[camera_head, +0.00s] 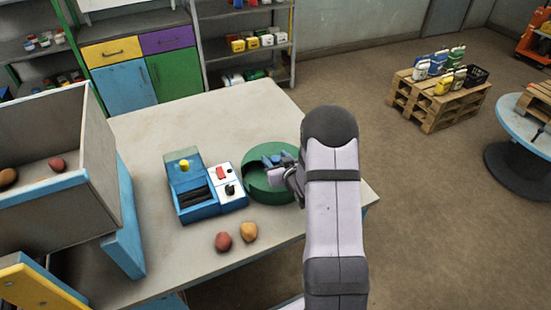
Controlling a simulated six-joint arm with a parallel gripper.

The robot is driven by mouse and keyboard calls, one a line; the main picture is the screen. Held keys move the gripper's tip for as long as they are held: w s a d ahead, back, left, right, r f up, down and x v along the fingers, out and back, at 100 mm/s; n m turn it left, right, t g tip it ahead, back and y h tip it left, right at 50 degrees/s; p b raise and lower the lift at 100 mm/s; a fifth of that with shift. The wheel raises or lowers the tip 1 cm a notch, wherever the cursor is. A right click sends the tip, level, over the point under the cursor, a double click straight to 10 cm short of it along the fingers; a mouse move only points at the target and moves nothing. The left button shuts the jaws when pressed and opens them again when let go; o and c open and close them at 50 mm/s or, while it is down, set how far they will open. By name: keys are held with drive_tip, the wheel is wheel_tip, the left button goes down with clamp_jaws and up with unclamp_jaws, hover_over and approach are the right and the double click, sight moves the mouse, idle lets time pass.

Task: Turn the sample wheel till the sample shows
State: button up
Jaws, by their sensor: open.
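A round green wheel (262,190), apparently the sample wheel, lies on the table right of a blue machine. My gripper (274,162) is over the wheel's upper right part, with its blue fingertips pointing left. My gripper is open; I cannot tell whether it touches the wheel. My arm and gripper hide the wheel's right side. The blue machine (200,207) has a yellow knob (184,165) on top and a white panel (227,183) with a red part and a dark knob. No sample is clearly visible in the wheel.
A red-brown lump (222,242) and a tan lump (249,232) lie in front of the machine. A large bin (95,160) holding more lumps stands at the left. The table (215,115) is clear behind the machine. A pallet stand (435,103) with bottles is beyond, right.

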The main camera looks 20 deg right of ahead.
clamp_jaws()
drive_tip(key=shift+d+n+y, duration=0.1)
drive_tip(key=shift+n+y, duration=0.6)
drive_tip(key=shift+y, duration=0.2)
drive_tip(key=shift+n+g+y, duration=0.3)
drive_tip(key=shift+n+y, duration=1.1)
drive_tip(key=shift+y, duration=0.2)
drive_tip(key=shift+f+n+g+y+b, duration=0.1)
drive_tip(key=shift+n+g+y+b, duration=0.1)
drive_tip(key=shift+n+g+y, duration=0.55)
drive_tip(key=shift+n+g+y+b, duration=0.2)
drive_tip(key=shift+n+g+y, duration=0.05)
drive_tip(key=shift+n+y, duration=0.9)
drive_tip(key=n+g+y+b, duration=0.2)
drive_tip(key=n+b, duration=0.1)
drive_tip(key=shift+f+y, duration=0.15)
drive_tip(key=shift+y, duration=0.25)
drive_tip(key=n+g+b, duration=0.1)
drive_tip(key=b, duration=0.2)
drive_tip(key=shift+g+y, duration=0.3)
drive_tip(key=shift+y, duration=0.1)
drive_tip(key=shift+r+n+g+y+b, duration=0.25)
drive_tip(key=shift+n+g+y+b, duration=0.35)
drive_tip(key=shift+n+g+b, duration=0.7)
drive_tip(key=shift+t+b, duration=0.35)
drive_tip(key=shift+t, duration=0.05)
